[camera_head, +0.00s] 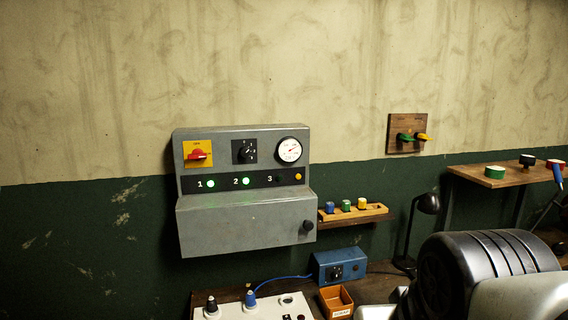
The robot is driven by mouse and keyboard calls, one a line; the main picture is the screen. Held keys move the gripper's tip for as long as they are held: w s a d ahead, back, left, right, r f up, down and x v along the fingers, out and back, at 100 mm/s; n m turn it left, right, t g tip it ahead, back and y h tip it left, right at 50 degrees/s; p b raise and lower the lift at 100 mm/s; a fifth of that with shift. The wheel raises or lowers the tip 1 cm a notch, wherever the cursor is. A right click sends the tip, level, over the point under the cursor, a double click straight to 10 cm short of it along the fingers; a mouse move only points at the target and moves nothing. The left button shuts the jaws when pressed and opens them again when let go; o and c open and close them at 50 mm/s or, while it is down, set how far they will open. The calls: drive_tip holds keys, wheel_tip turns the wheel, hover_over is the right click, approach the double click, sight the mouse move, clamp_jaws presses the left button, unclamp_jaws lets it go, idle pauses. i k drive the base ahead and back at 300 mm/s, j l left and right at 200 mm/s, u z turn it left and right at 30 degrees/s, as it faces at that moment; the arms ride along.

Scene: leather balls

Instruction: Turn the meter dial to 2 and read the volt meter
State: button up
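A grey panel box (245,225) is mounted on the wall. A black rotary dial (244,152) sits on a black plate at its upper middle; its pointer setting is too small to read. A round white gauge (289,150) is to the right of that dial, with a reddish needle; its value cannot be read. A blue box (326,262) with a dark knob (336,272) stands on the bench below. I cannot tell which of the two dials is the meter dial. My gripper is not in view; part of my arm fills the lower right.
A red switch (197,155) on a yellow plate is at the panel's left. Lights 1 (211,184) and 2 (245,182) glow green; 3 looks dark. A shelf (375,214) with coloured pegs, a black lamp (428,204) and an orange tray (336,301) are nearby.

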sight(244, 151)
drive_tip(key=u, duration=0.6)
drive_tip(key=i+l+u, duration=0.2)
drive_tip(key=l, duration=0.25)
drive_tip(key=l+u, duration=0.25)
drive_tip(key=l, duration=0.2)
drive_tip(key=i+l, duration=0.05)
